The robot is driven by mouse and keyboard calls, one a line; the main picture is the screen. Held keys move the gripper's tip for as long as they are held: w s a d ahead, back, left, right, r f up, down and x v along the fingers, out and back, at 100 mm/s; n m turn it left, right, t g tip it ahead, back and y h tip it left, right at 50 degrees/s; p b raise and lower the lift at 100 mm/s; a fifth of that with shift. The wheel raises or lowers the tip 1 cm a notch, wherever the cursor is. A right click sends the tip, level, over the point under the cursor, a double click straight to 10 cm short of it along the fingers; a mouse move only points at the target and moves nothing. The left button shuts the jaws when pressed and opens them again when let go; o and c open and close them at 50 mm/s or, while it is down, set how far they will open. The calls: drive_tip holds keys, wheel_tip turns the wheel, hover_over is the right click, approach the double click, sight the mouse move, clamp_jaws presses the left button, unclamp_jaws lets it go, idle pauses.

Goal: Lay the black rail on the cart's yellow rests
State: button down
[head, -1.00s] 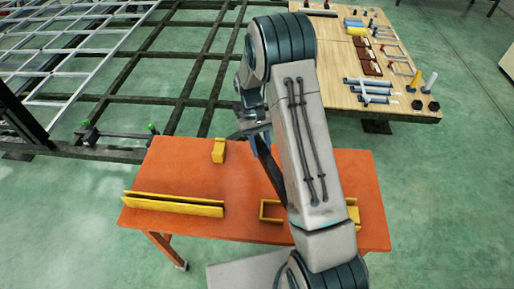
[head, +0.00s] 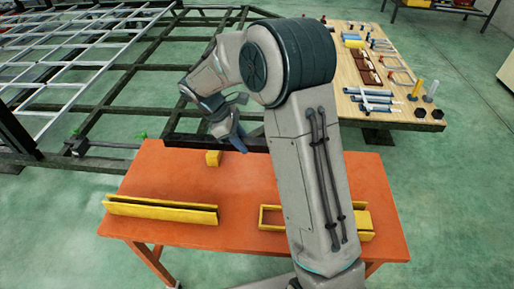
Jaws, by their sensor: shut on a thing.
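The black rail (head: 186,140) is a dark bar lying crosswise in the picture near the far edge of the orange cart (head: 150,178). My gripper (head: 233,138) is shut on it; my wrist hides part of the grip. The rail appears raised, but its height over the cart is hard to tell. The cart carries yellow pieces: a long channel (head: 160,211) at the left, a small upright block (head: 213,158) near the far edge, and a frame (head: 270,216) at the right, partly hidden by my arm. No rail lies on them.
A dark chassis frame (head: 130,104) with a pale grid stands behind the cart at the left. A wooden table (head: 400,116) with tools stands at the back right. The cart's middle is bare. Green floor is open around it.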

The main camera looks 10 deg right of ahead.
drive_tip(key=shift+w+d+f+p, duration=0.3)
drive_tip(key=shift+w+d+f, duration=0.7)
drive_tip(key=shift+f, duration=0.45)
drive_tip(key=shift+w+d+f+p, duration=0.35)
drive_tip(key=shift+w+d+f, duration=0.55)
drive_tip(key=shift+f, duration=0.6)
drive_tip(key=shift+w+d+f+p, duration=0.3)
drive_tip(key=shift+w+d+f, duration=0.7)
drive_tip(key=shift+f, duration=0.45)
drive_tip(key=shift+s, duration=0.1)
drive_tip(key=shift+f, duration=0.1)
drive_tip(key=c, duration=1)
unclamp_jaws()
drive_tip(key=shift+c, duration=0.2)
